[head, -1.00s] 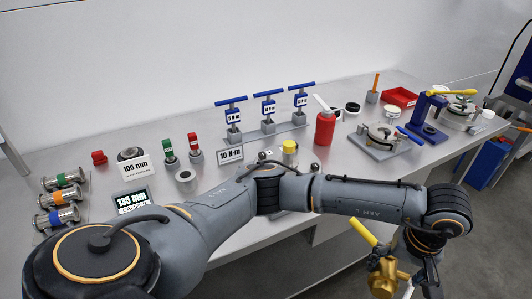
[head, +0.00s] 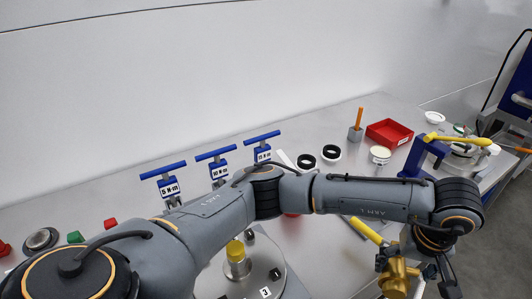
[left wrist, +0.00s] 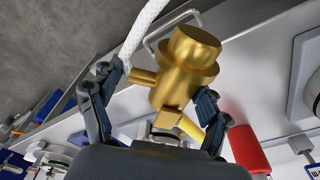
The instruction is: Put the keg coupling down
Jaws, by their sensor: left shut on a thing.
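The keg coupling is a brass-coloured body (head: 398,272) with a yellow handle (head: 366,231), at the lower right of the head view. My left gripper (left wrist: 160,84) is shut on the keg coupling (left wrist: 186,66); a dark finger shows on each side of the brass body in the left wrist view. The coupling appears held up in front of the bench (head: 315,235); whether any part touches the bench cannot be told. My left arm crosses the head view and hides part of the bench. My right gripper is not in view.
Three blue T-handled tools (head: 218,168) stand along the back. A red tray (head: 389,133), a grey holder with an orange stick (head: 356,131) and black rings (head: 306,161) lie farther right. A blue stand (head: 424,160) is near the right end. A round metal plate (head: 262,273) sits at front.

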